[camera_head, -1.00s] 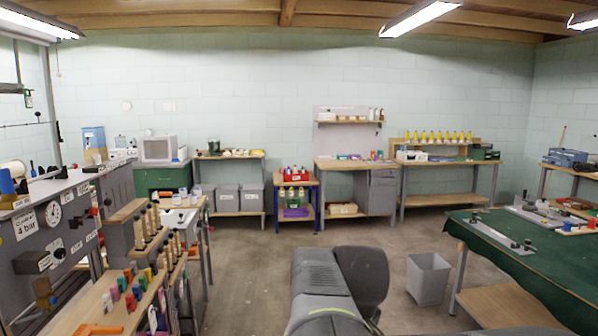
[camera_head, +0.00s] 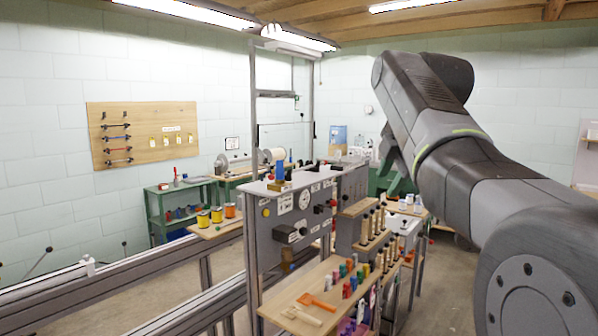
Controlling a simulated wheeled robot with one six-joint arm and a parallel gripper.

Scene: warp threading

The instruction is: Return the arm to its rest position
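My arm (camera_head: 448,140) fills the right side of the head view, rising from the lower right corner to a bent joint near the ceiling light. A small dark grey part of it (camera_head: 389,148) hangs below that bend, in front of the green cabinet. My gripper cannot be made out clearly there; the arm hides most of it and its fingers cannot be read. No held object can be seen.
A grey machine panel with a gauge (camera_head: 304,200) and a wooden shelf (camera_head: 300,290) with coloured pegs and orange tools stand left of the arm. Metal rails (camera_head: 150,260) cross the lower left. A green shelf (camera_head: 183,208) stands by the wall.

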